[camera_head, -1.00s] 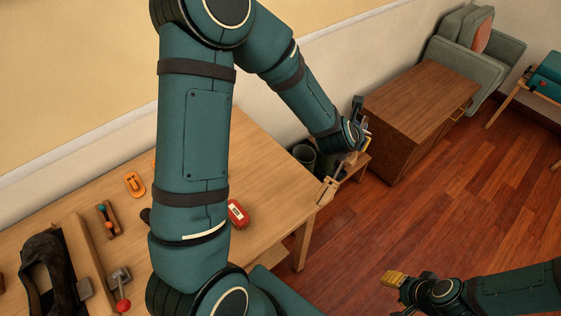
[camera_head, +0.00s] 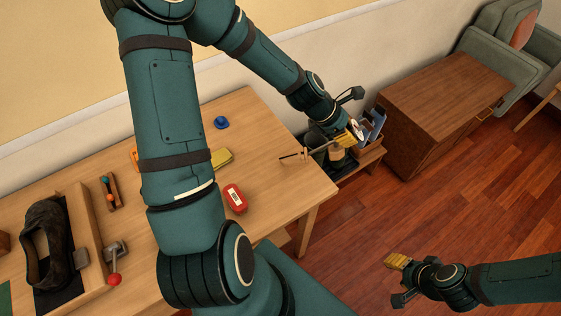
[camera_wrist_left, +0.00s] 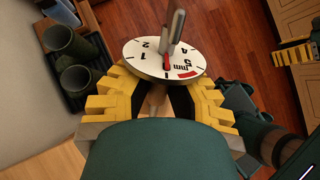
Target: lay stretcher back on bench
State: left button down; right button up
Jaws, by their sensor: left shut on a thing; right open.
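My left gripper (camera_head: 348,136) is shut on the stretcher (camera_head: 320,149), which has a white dial marked in mm and a metal handle. The dial (camera_wrist_left: 150,59) fills the middle of the left wrist view, with the yellow finger pads on both sides of the part below it.
Dark green boots (camera_wrist_left: 68,41) stand on a low rack beyond the bench end. The bench's right part is largely clear.

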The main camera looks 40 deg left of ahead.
pick_arm(q)
jog(key=shift+s+a+m+g+h, duration=0.3)
jog(key=shift+s+m+g, duration=0.2)
jog(key=shift+s+m, duration=0.3)
jog(key=s+a+r+m+g, duration=0.1)
jog(key=s+a+m+g, duration=0.15)
jog(key=s+m, duration=0.25)
jog(key=s+a+r+m+g, duration=0.1)
jog(key=s+a+m+g, duration=0.1)
jog(key=s+m+g, duration=0.3)
jog(key=shift+t+y, duration=0.4)
jog(key=shift+t, duration=0.35)
jog(key=shift+s+d+f+b, duration=0.15)
jog(key=shift+f+b, duration=0.4)
jog(key=shift+f, duration=1.15)
jog(key=shift+s+a+f+b, duration=0.15)
jog(key=shift+f+b, duration=0.45)
jog(key=shift+f, duration=1.05)
jog(key=shift+s+d+f+b, duration=0.15)
jog(key=shift+f+b, duration=0.4)
jog(key=shift+f, duration=1.15)
jog(key=c, duration=1)
grip_release()
jog(key=shift+s, duration=0.1)
jog(key=shift+r, duration=0.1)
jog(key=p+v, duration=0.2)
jog(key=v, duration=1)
jog(key=shift+p, duration=0.35)
jog(key=shift+s, duration=0.1)
